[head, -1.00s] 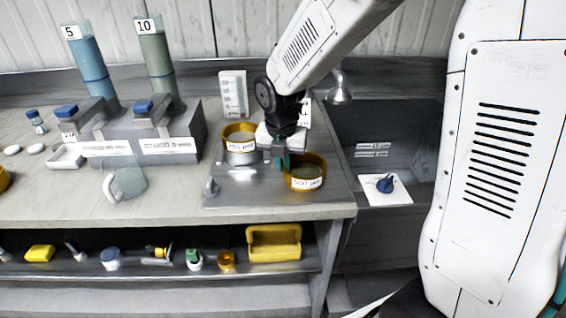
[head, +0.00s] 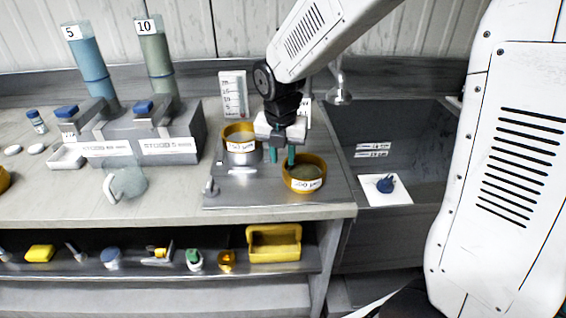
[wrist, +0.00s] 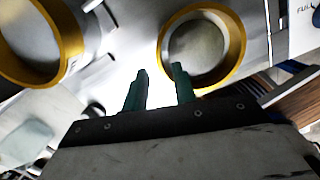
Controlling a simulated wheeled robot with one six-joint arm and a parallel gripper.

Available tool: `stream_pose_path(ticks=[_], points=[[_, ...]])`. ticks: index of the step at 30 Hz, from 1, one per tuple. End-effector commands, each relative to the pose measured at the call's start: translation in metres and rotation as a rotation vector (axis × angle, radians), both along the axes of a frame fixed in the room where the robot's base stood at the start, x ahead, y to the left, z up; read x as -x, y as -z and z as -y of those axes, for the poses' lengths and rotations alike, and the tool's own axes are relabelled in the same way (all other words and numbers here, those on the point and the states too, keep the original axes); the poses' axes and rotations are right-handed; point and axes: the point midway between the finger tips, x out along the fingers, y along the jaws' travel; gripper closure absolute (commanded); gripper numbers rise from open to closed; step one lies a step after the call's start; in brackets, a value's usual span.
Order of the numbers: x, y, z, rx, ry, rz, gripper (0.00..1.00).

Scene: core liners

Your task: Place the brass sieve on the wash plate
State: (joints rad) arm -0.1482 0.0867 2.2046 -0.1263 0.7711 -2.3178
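One brass sieve (head: 304,184), with a white label, sits upright on the right part of the metal wash plate (head: 236,192). A second brass-rimmed sieve (head: 239,130) sits on a silver base farther back and left on the plate. My gripper (head: 282,160) is open and empty, its two green fingers pointing down beside the right sieve's back-left rim. In the wrist view, the fingers (wrist: 157,82) are spread apart; the right sieve (wrist: 238,45) lies just beyond the right fingertip, and the other sieve (wrist: 70,35) is at the upper left. Nothing shows between the fingers.
A white scale card (head: 233,93) stands behind the plate. A clear jug (head: 127,181) and the dispenser block with tall tubes (head: 155,60) are to the left. A sink (head: 390,130) with a white card and blue knob (head: 385,186) is right. A shelf with small items runs below.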

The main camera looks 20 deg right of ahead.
Motion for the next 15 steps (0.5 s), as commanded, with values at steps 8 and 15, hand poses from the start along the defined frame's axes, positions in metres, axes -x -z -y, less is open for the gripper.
stream_pose_path(ticks=[8,15], points=[[0.005,-0.061,-0.005,-0.002,-0.002,0.005,0.73],[0.008,-0.088,-0.007,-0.001,-0.001,0.000,0.73]])
